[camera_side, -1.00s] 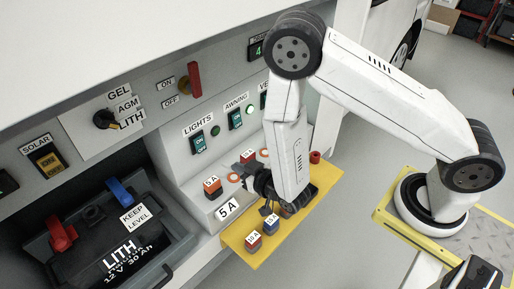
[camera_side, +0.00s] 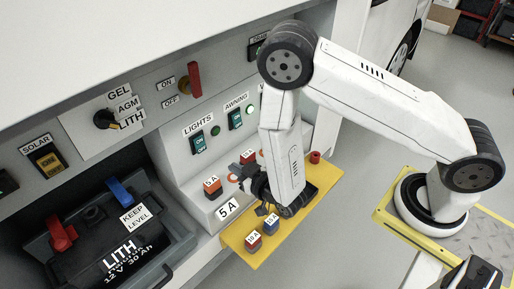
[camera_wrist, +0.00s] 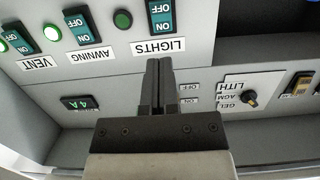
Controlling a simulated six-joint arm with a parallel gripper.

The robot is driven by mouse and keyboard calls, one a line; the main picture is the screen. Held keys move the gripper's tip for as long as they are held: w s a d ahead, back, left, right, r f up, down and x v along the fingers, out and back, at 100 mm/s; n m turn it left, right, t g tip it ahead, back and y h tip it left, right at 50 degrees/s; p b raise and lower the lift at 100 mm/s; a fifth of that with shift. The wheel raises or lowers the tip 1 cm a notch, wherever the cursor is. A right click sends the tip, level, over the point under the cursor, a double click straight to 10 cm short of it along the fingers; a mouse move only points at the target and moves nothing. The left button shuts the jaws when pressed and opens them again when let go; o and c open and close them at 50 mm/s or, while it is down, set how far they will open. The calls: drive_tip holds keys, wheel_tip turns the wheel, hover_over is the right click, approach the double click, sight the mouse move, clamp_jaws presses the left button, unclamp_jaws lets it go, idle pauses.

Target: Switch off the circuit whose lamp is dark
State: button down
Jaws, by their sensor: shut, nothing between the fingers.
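The LIGHTS switch (camera_side: 199,144) is a green rocker marked ON and OFF. The lamp beside it (camera_side: 215,131) is dark green; in the wrist view this lamp (camera_wrist: 122,19) is also unlit. The AWNING switch (camera_side: 235,119) has a bright lamp (camera_side: 250,111). The VENT switch (camera_wrist: 18,37) shows in the wrist view with a bright lamp (camera_wrist: 3,46) at the edge; my arm mostly hides it in the side view. My gripper (camera_side: 238,171) is shut and empty, below and right of the LIGHTS switch. In the wrist view its fingertips (camera_wrist: 159,62) overlap the area by the LIGHTS label.
Orange and red fuses (camera_side: 212,187) sit on the ledge below the switches. A yellow shelf (camera_side: 236,236) holds more fuses (camera_side: 253,240). A red ON/OFF lever (camera_side: 194,80), a GEL/AGM/LITH knob (camera_side: 105,119) and a battery (camera_side: 119,247) are to the left. A display reads 4 A (camera_wrist: 80,102).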

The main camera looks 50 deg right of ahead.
sight(202, 148)
drive_tip(key=w, duration=0.4)
drive_tip(key=w+f, duration=0.1)
drive_tip(key=w, duration=0.3)
drive_tip(key=w+f, duration=0.1)
drive_tip(key=w, duration=0.3)
drive_tip(key=shift+w+f, duration=0.1)
drive_tip(key=shift+w, duration=0.05)
idle(0.3)
drive_tip(key=shift+w+f+t, duration=0.1)
drive_tip(key=shift+w+t, duration=0.15)
drive_tip(key=shift+t, duration=0.05)
drive_tip(key=shift+s, duration=0.1)
drive_tip(key=s+f, duration=0.2)
drive_tip(key=s, duration=1.1)
drive_tip(key=shift+s+f, duration=0.2)
drive_tip(key=shift+s, duration=0.15)
drive_tip(key=shift+w, duration=0.1)
